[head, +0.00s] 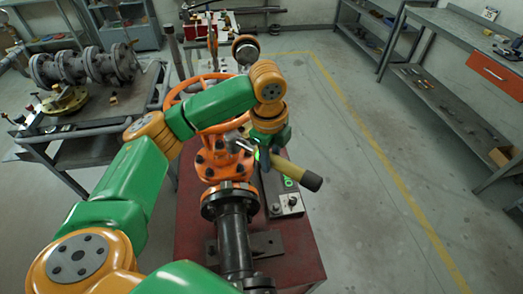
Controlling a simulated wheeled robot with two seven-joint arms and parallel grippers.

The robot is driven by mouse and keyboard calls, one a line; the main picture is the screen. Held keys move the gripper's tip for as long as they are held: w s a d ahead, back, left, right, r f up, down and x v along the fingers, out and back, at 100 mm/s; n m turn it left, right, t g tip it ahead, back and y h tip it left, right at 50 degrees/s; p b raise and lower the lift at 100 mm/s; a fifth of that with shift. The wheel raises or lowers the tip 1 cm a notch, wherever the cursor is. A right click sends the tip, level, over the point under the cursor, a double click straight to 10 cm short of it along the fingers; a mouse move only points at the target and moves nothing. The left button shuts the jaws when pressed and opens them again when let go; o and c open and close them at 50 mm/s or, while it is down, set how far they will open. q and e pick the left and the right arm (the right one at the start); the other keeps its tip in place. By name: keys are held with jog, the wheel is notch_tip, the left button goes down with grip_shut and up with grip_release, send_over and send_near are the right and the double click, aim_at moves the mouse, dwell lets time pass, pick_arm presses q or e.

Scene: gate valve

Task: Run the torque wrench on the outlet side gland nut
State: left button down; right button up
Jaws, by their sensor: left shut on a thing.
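The orange gate valve (214,158) stands upright with its handwheel (172,98) on top, partly hidden behind my left arm. A dark flanged pipe (235,235) runs from it toward me. My left gripper (267,148) is at the right side of the valve, pointing down and shut on a tool. A silvery part (243,146) shows at the valve side of the gripper. The gland nuts cannot be told apart here; whether the tool touches one is unclear. My right gripper is not in view.
The valve is on a red stand (300,245). A bench with grey flanged valves (85,68) is at left. Grey shelving (450,95) is at right. The floor between is clear.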

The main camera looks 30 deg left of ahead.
aim_at(304, 173)
pick_arm(q)
jog(key=shift+s+d, duration=0.2)
jog(key=shift+d, duration=1.95)
jog(key=shift+s+d, duration=0.15)
jog(key=shift+d, duration=2)
jog(key=shift+a, duration=0.1)
